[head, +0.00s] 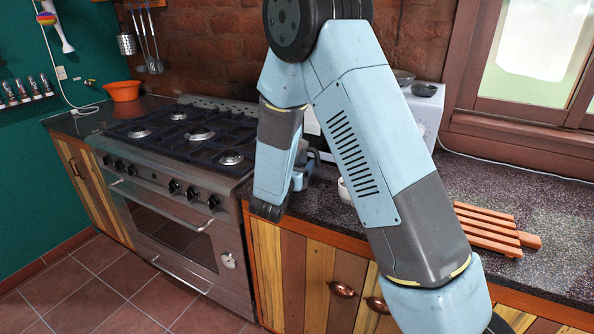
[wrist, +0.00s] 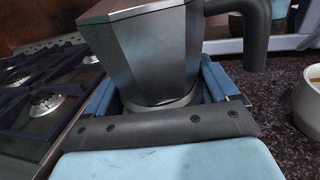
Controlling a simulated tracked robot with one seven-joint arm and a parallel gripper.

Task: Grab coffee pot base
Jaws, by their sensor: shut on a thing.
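A faceted metal coffee pot (wrist: 150,52) with a dark grey handle (wrist: 250,25) stands close in front in the wrist view. Its top is cut off by the frame. My gripper (wrist: 163,88) is shut on the lower part of the pot, the coffee pot base (wrist: 165,103), with one blue finger at each side. In the head view my gripper (head: 303,175) shows only in part above the counter beside the stove.
A gas stove (head: 180,140) stands left of the gripper. A white cup (wrist: 311,95) is close at right on the dark counter (wrist: 285,125). A reddish wooden rack (head: 490,230) lies further right, with clear counter behind it.

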